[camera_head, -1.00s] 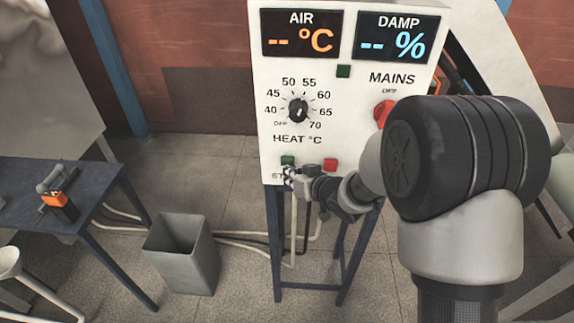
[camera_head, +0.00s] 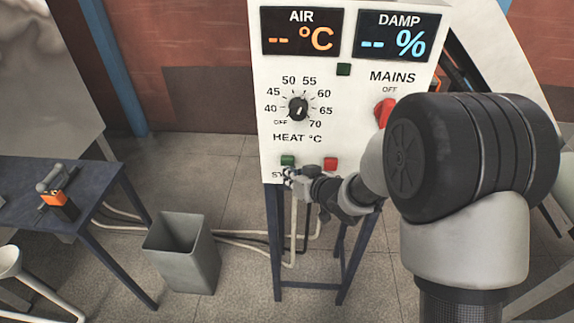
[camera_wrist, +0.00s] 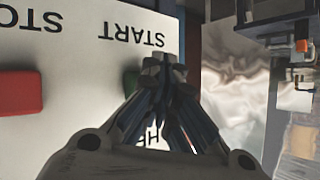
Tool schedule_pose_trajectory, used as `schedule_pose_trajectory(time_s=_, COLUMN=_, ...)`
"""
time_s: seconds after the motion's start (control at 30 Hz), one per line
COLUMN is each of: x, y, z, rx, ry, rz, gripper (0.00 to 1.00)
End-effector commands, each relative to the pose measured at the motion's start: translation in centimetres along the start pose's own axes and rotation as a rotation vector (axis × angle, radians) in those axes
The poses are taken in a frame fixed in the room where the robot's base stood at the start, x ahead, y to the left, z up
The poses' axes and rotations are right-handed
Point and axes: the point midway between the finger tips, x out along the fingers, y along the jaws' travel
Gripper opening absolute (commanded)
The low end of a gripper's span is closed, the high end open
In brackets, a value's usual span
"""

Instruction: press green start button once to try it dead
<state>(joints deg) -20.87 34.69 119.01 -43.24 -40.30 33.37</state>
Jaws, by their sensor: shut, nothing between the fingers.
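The green start button (camera_head: 288,160) is at the lower left of the white control panel (camera_head: 345,160), above the partly covered START label. My gripper (camera_head: 287,177) is shut and empty, with its fingertips just below the button in the head view. In the wrist view my gripper (camera_wrist: 163,64) covers part of the green button (camera_wrist: 131,82). I cannot tell whether the fingertips touch the panel. The AIR display (camera_head: 302,33) shows "-- °C" and the DAMP display (camera_head: 398,37) shows "-- %".
A red button (camera_head: 331,164) sits right of the green one. The red MAINS knob (camera_head: 384,112) is partly behind my arm, near an OFF label. The HEAT dial (camera_head: 298,109) is above. A dark green lamp (camera_head: 344,69) looks unlit. A grey bin (camera_head: 182,262) stands lower left.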

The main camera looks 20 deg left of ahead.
Motion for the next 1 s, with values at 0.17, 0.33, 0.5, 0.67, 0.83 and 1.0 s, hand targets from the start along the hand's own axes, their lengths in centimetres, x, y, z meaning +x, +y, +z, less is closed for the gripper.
schedule_pose_trajectory(time_s=0.17, x=-0.4, y=-0.3, z=0.4, rx=0.002, ry=-0.001, rz=0.0, gripper=0.0)
schedule_pose_trajectory(time_s=0.33, x=-0.4, y=-0.3, z=0.4, rx=0.001, ry=-0.001, rz=0.0, gripper=0.0)
schedule_pose_trajectory(time_s=0.5, x=-0.7, y=-0.6, z=0.6, rx=0.001, ry=-0.001, rz=0.0, gripper=0.0)
schedule_pose_trajectory(time_s=0.67, x=-1.8, y=-1.4, z=1.5, rx=0.001, ry=-0.001, rz=-0.001, gripper=0.0)
schedule_pose_trajectory(time_s=0.83, x=-3.0, y=-2.2, z=2.3, rx=0.0, ry=-0.002, rz=-0.001, gripper=0.0)
schedule_pose_trajectory(time_s=1.0, x=-3.8, y=-2.8, z=2.9, rx=0.001, ry=-0.001, rz=0.0, gripper=0.0)
